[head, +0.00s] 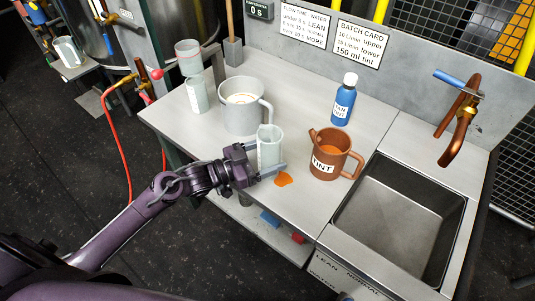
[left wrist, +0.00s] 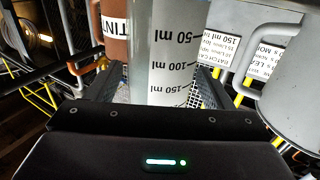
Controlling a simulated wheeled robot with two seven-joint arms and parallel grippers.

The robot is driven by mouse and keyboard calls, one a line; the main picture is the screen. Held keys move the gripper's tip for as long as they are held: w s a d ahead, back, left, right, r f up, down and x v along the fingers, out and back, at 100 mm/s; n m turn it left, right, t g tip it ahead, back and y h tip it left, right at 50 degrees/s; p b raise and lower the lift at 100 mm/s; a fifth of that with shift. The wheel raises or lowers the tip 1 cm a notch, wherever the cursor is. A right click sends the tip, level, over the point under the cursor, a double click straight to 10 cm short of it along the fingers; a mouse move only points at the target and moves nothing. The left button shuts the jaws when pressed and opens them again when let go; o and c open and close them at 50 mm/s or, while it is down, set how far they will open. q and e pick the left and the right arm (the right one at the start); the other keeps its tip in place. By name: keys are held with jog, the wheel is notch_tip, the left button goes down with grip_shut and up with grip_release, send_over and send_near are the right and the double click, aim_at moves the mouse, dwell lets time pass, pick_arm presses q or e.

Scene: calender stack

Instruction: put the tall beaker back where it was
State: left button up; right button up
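A clear, upright beaker (head: 269,147) with a pale grey look is at the left front of the worktop. It fills the middle of the left wrist view (left wrist: 170,45), with marks of 50, 100 and 150 ml. My left gripper (head: 267,173) has a finger on each side of its lower part, close against it, and appears shut on it. I cannot tell whether its base touches the worktop. My right gripper is not in view.
A copper TINT jug (head: 325,165) stands right of the beaker, a grey handled pot (head: 242,115) behind it. A blue bottle (head: 343,100), a pale container (head: 197,95) and a sink (head: 400,215) are nearby.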

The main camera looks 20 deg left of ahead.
pick_arm(q)
jog(key=shift+r, duration=0.2)
jog(key=v, duration=1.2)
jog(key=shift+s, duration=0.1)
